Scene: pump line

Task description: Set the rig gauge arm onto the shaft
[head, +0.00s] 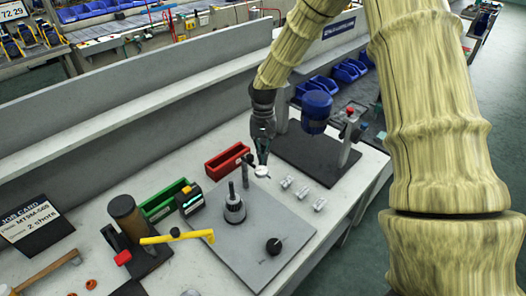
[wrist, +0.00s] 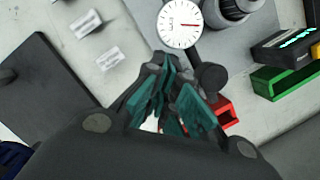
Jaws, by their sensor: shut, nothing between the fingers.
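The rig gauge arm shows a white round dial (head: 262,171) at the far edge of a grey plate (head: 262,262), beside a dark upright post (head: 246,172). In the wrist view the dial (wrist: 180,23) faces the camera with a red needle, and a dark bar runs from it to a round black post top (wrist: 212,77). The shaft (head: 232,190) stands upright on a stepped dark hub (head: 234,209) on the plate; the hub's edge shows in the wrist view (wrist: 235,8). My gripper (head: 263,155) is shut and empty, just above and behind the dial; its teal fingers (wrist: 172,112) show beside the post top.
A red bin (head: 228,160), a green bin (head: 165,203) and a black meter (head: 190,200) stand left of the plate. A black knob (head: 273,245) is on the plate.

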